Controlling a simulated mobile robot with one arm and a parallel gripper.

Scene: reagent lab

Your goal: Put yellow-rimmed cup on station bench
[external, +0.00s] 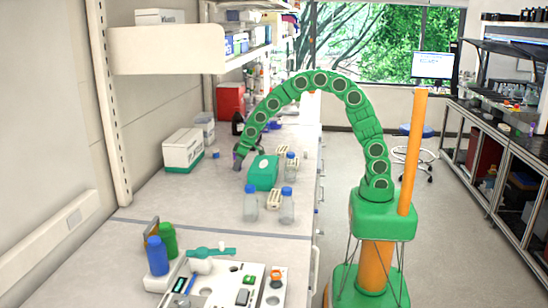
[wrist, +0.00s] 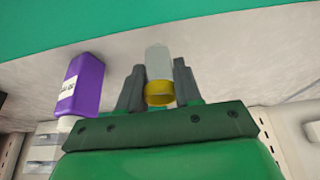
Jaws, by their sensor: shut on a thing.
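My gripper (wrist: 158,82) is shut on the yellow-rimmed cup (wrist: 158,58) in the wrist view. The cup is pale and translucent, with its yellow rim towards the camera, between the two dark fingers. In the external view my gripper (external: 238,163) is low over the long grey bench (external: 185,195), just left of a green box. The cup cannot be made out there. I cannot tell which part of the bench is the station bench.
The green box (external: 263,173) is close beside my gripper. Blue-capped bottles (external: 287,208) stand nearer the camera. A white-and-green box (external: 183,150) is by the wall. A purple bottle (wrist: 82,85) shows left of the cup. Bench left of the bottles is clear.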

